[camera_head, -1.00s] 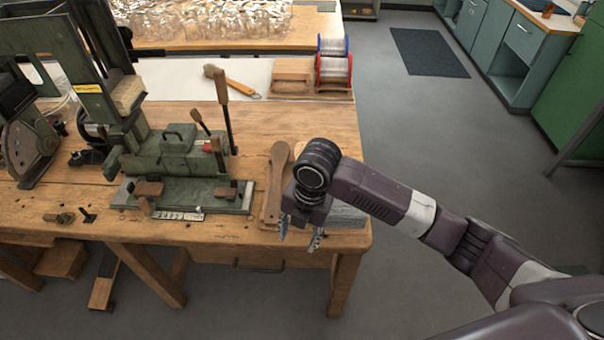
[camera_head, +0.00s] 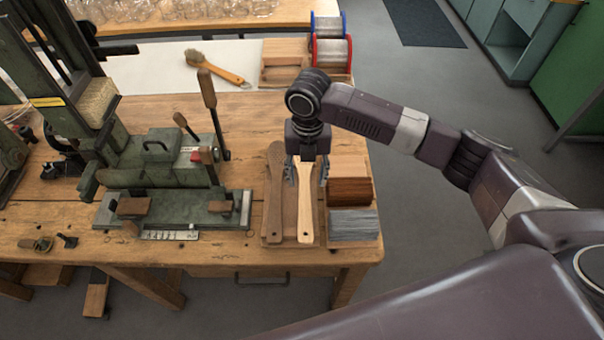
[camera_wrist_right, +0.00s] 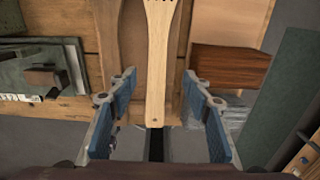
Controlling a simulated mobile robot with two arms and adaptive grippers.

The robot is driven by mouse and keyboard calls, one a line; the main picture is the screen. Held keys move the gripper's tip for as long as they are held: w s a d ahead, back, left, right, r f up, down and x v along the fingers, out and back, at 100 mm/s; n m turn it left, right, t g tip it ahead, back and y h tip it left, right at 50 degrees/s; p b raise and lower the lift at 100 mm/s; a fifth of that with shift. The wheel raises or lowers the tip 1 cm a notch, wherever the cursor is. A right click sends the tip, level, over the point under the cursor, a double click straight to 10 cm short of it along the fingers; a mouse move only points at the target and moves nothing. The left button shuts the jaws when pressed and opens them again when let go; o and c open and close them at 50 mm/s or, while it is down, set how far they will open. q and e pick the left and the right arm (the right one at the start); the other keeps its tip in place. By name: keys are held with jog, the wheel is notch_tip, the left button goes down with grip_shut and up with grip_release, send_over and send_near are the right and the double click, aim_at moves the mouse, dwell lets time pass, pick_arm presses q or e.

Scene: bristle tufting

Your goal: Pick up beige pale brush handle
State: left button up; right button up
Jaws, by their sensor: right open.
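The beige pale brush handle (camera_head: 305,205) lies lengthwise on a wooden tray (camera_head: 268,239) near the table's front right. It also shows in the right wrist view (camera_wrist_right: 157,60), running between the two blue-padded fingers. My right gripper (camera_head: 306,178) is open above the handle, one finger on each side. I cannot tell how far the fingers are above it. A darker brown handle (camera_head: 274,190) lies just left of the pale one on the same tray. My left gripper is not in view.
Right of the tray are stacked wood blocks (camera_head: 349,188) and a grey bristle bundle (camera_head: 353,226). A green tufting machine (camera_head: 160,165) stands to the left. A brush (camera_head: 217,71) lies at the back near wire spools (camera_head: 330,52). Bare tabletop lies behind the tray.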

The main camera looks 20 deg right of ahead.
aim_at(305, 195)
jog(key=f, duration=0.1)
jog(key=f+p, duration=0.1)
jog(key=s+f, duration=0.1)
jog(key=shift+a+p, duration=0.3)
notch_tip(305, 195, down, 2)
jog(key=shift+w+f, duration=0.15)
jog(key=shift+f, duration=0.3)
jog(key=c, duration=0.4)
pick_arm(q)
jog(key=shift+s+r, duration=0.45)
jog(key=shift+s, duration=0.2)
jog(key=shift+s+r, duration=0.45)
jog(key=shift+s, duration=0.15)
pick_arm(e)
grip_shut()
jog(key=shift+r, duration=0.1)
